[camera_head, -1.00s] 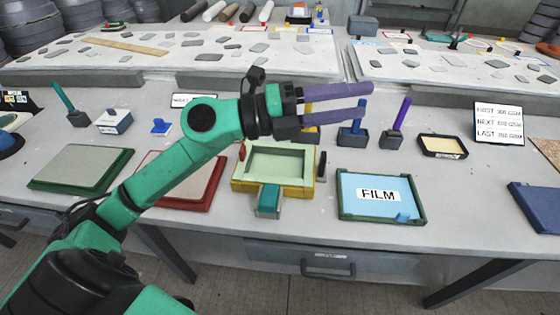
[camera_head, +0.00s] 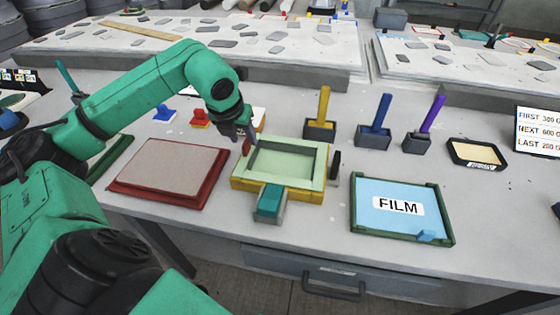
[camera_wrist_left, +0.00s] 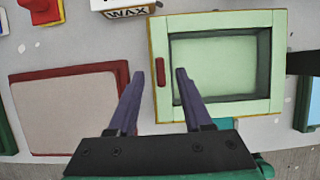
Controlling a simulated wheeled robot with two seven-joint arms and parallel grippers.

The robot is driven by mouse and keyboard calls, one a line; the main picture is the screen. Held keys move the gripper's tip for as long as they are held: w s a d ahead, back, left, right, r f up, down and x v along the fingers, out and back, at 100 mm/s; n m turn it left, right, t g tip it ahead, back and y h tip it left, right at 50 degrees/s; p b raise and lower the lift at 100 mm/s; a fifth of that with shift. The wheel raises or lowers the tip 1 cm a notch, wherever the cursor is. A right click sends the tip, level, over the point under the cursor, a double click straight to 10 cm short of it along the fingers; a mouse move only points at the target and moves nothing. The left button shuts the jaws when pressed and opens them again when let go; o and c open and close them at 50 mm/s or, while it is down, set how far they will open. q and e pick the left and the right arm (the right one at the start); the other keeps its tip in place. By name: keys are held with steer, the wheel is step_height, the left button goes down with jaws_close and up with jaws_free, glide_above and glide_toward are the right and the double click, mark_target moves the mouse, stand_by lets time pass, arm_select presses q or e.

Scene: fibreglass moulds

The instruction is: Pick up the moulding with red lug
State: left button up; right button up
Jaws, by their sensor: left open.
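The moulding with the red lug is a pale green rectangular frame with a sunken middle (camera_head: 313,152), sitting in a yellow-edged mould on the table. It also shows in the left wrist view (camera_wrist_left: 228,100). Its red lug (camera_wrist_left: 160,71) stands on its left rim. My left gripper (camera_head: 243,138) points down over that left rim. My right gripper is not in view.
A red-framed board (camera_head: 165,170) lies left of the mould and a blue FILM tray (camera_head: 375,217) lies to the right. A teal block (camera_head: 270,201) sits at the mould's front. Handled tools in grey holders (camera_head: 320,130) stand behind. A WAX box (camera_wrist_left: 127,13) is close behind the gripper.

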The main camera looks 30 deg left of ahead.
mark_target(245, 142)
arm_select(q)
steer(key=x, duration=0.4)
steer(key=shift+s+p, duration=0.15)
steer(key=shift+p, duration=0.15)
steer(key=shift+d, duration=0.1)
jaws_close()
steer(key=shift+r, duration=0.15)
